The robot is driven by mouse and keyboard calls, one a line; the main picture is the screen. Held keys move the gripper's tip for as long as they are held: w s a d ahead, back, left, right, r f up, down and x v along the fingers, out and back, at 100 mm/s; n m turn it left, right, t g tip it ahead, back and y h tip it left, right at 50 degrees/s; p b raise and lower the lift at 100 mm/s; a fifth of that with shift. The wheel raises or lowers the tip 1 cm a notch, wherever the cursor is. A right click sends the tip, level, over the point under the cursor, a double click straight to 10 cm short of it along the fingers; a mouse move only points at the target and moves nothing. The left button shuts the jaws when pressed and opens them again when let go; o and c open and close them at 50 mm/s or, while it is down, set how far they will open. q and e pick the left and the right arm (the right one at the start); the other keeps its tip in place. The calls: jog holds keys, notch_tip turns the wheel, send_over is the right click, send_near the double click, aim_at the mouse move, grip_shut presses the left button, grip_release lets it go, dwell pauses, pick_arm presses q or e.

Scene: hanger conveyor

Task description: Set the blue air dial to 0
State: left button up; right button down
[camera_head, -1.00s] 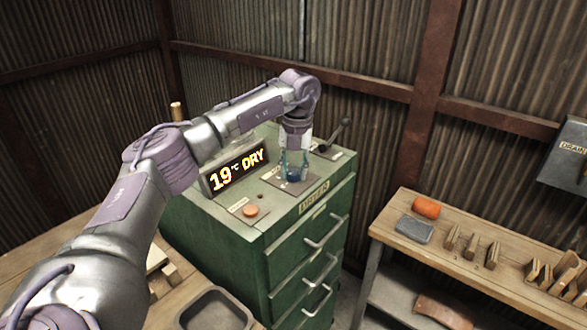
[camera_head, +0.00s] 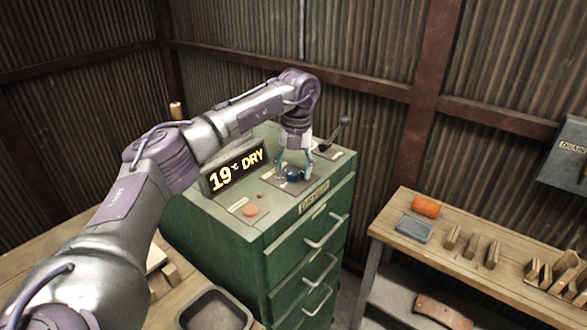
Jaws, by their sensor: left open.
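The blue air dial (camera_head: 294,175) sits on a small plate on top of the green cabinet (camera_head: 255,235). My left gripper (camera_head: 293,172) points down over the dial with its fingers open. One finger is left of the dial and one is right of it; I cannot tell whether either touches it. The dial's marking is too small to read. My right gripper is not in view.
A display (camera_head: 237,170) reading "19 °C DRY" stands left of the dial. An orange button (camera_head: 250,210) is in front, and a black lever (camera_head: 335,134) stands behind right. A workbench (camera_head: 400,207) with wooden blocks is at right.

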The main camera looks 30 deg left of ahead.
aim_at(296, 172)
pick_arm(q)
jog(key=shift+r, duration=0.1)
notch_tip(296, 172, up, 12)
jog(key=shift+w+d, duration=0.15)
jog(key=shift+d, duration=0.1)
jog(key=shift+f, duration=0.2)
dwell(0.4)
